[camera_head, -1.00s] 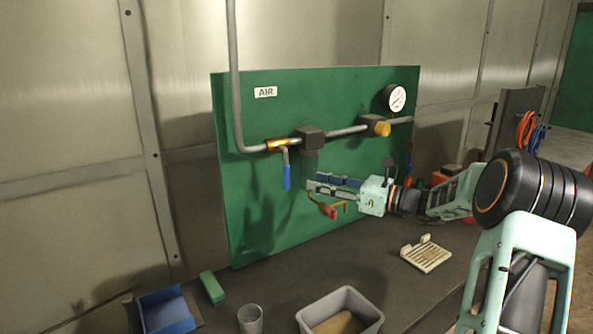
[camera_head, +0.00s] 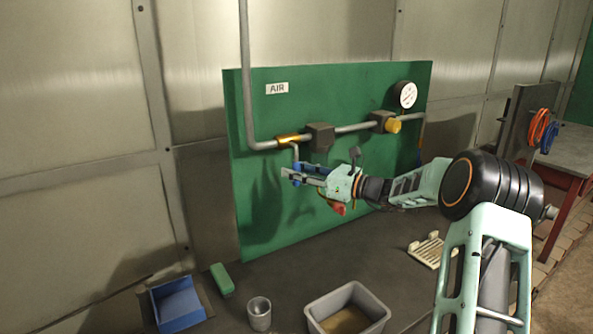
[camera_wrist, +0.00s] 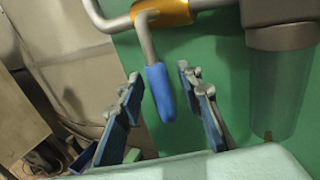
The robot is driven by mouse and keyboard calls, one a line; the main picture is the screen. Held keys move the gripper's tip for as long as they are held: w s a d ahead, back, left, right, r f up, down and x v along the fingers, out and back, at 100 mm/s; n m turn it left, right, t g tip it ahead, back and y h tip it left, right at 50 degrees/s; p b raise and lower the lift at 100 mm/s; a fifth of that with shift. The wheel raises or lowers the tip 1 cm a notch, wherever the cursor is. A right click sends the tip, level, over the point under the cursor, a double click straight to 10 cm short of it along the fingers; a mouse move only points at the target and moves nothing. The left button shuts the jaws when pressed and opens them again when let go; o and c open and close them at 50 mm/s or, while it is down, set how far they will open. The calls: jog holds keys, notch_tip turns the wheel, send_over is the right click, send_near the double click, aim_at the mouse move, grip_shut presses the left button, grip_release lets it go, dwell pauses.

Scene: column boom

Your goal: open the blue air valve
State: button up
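The blue air valve has a brass body (camera_head: 288,140) on the grey pipe, under the AIR label. Its lever hangs down with a blue grip; in the wrist view the blue grip (camera_wrist: 160,92) hangs between the two fingers, with a gap on each side. The brass body also shows in the wrist view (camera_wrist: 162,12). My gripper (camera_wrist: 160,100) is open around the lower part of the lever. In the head view my gripper (camera_head: 291,176) is at the lever's lower end and partly hides the grip.
The filter bowl (camera_wrist: 278,85) hangs close to the right of the fingers. A yellow knob (camera_head: 392,126) and a gauge (camera_head: 406,95) are further right on the green board (camera_head: 265,215). A grey bin (camera_head: 318,322), a cup (camera_head: 259,312) and a blue bin (camera_head: 178,307) stand on the bench below.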

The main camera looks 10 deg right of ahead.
grip_shut()
jog(key=shift+d, duration=0.1)
dwell(0.4)
jog(key=shift+w+d+r+n+g+h+b, duration=0.2)
jog(key=shift+w+d+r+n+h+b, duration=0.2)
jog(key=shift+d+n+h, duration=0.65)
jog(key=shift+w+d+r+n+g+h+b, duration=0.25)
jog(key=shift+d+r+n+h, duration=0.2)
jog(key=shift+n, duration=0.95)
jog(key=shift+w+d+r+n+g+h+b, duration=0.15)
jog(key=shift+w+d+r+n+h+b, duration=0.2)
jog(key=shift+d+n+h, duration=0.7)
jog(key=shift+a+y, duration=0.2)
jog(key=shift+y, duration=0.15)
